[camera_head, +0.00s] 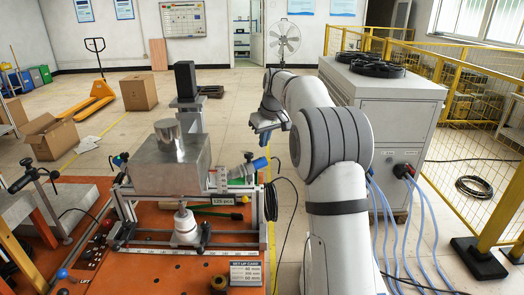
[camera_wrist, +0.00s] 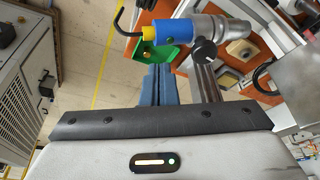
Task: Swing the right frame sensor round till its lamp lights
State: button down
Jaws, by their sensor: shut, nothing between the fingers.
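The right frame sensor (camera_head: 242,170) sits at the right end of the metal frame (camera_head: 190,240). My gripper (camera_head: 265,139) is above the sensor's blue end in the head view.
A metal block (camera_head: 170,165) with a cylinder on top stands on the frame, left of the sensor. A grey cabinet (camera_head: 385,110) with cables stands right of my arm. A yellow fence (camera_head: 455,90) is farther right. Dark cable hangs beside the orange table (camera_head: 185,275).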

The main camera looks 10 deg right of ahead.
aim_at(247, 169)
jog(key=shift+s+d+r, duration=0.1)
jog(key=shift+r, duration=0.35)
jog(key=shift+s+r, duration=0.2)
jog(key=s+d+m+t+b, duration=0.3)
jog(key=s+m+t, duration=0.2)
jog(key=s+m, duration=1.25)
jog(key=w+a+f+m+p, duration=0.1)
jog(key=w+f, duration=0.3)
jog(key=w, duration=0.2)
jog(key=w+a+f+m+p, duration=0.1)
jog(key=w+f, duration=0.2)
jog(key=w, duration=0.4)
jog(key=shift+w+a+f, duration=0.25)
jog(key=shift+f, duration=0.1)
jog(key=shift+m, duration=0.25)
